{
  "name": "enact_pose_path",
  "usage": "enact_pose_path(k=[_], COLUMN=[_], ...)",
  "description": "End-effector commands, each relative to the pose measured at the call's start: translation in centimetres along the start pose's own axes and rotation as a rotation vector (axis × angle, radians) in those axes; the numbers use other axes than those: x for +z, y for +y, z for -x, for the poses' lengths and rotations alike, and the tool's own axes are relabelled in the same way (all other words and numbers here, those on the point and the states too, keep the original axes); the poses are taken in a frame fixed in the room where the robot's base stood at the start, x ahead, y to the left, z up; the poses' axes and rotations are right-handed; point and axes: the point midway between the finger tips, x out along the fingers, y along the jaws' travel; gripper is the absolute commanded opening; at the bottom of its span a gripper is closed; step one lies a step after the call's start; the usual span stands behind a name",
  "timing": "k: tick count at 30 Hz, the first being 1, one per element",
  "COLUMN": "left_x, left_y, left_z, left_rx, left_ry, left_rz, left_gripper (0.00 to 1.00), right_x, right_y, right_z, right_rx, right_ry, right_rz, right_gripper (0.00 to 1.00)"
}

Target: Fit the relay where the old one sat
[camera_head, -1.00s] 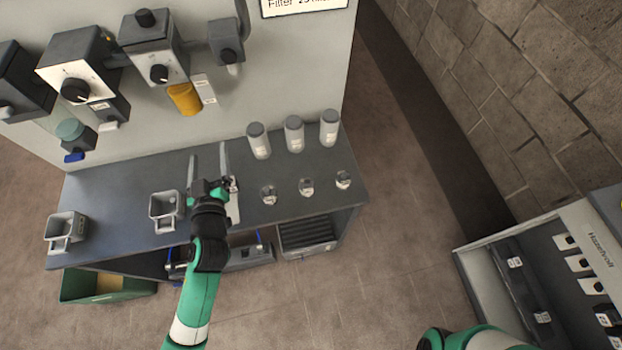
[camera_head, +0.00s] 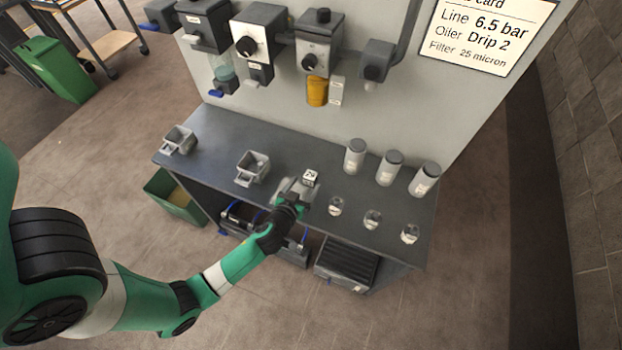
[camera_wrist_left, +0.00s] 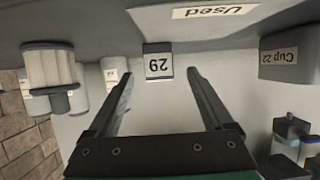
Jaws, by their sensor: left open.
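No part in view can be told for sure as the relay or the place where the old one sat. My left gripper (camera_head: 297,190) is over the front of the grey bench, at its middle. In the left wrist view its two fingers (camera_wrist_left: 160,76) stand apart with nothing held. A small dark block with a white number label (camera_head: 310,177) is just past the fingertips; it also shows in the left wrist view (camera_wrist_left: 158,64), seen between the fingers. Whether a finger touches it I cannot tell. My right gripper is out of view.
Behind rises a panel with regulators (camera_head: 319,40), a yellow cup (camera_head: 317,91) and a printed card (camera_head: 487,35). A green bin (camera_head: 178,196) stands below left.

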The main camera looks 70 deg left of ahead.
Motion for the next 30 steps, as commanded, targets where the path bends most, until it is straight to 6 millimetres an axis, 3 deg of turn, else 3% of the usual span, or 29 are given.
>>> enact_pose_path(k=[5,13,21,30], left_x=[0.0,0.2,0.1,0.1], left_y=[0.0,0.1,0.1,0.1], left_z=[-0.7,-4.9,-5.3,-5.3], left_rx=[0.000,-0.001,0.001,0.001], left_ry=[0.000,0.001,0.000,0.000], left_rz=[0.001,0.001,0.000,0.000], left_gripper=[0.85,0.85,0.85,0.31], right_x=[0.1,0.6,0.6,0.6], right_y=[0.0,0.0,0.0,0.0], right_z=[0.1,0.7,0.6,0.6], right_rx=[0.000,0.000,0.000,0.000], right_ry=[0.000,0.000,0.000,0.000], right_rz=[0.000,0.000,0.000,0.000], right_gripper=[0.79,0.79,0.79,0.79])
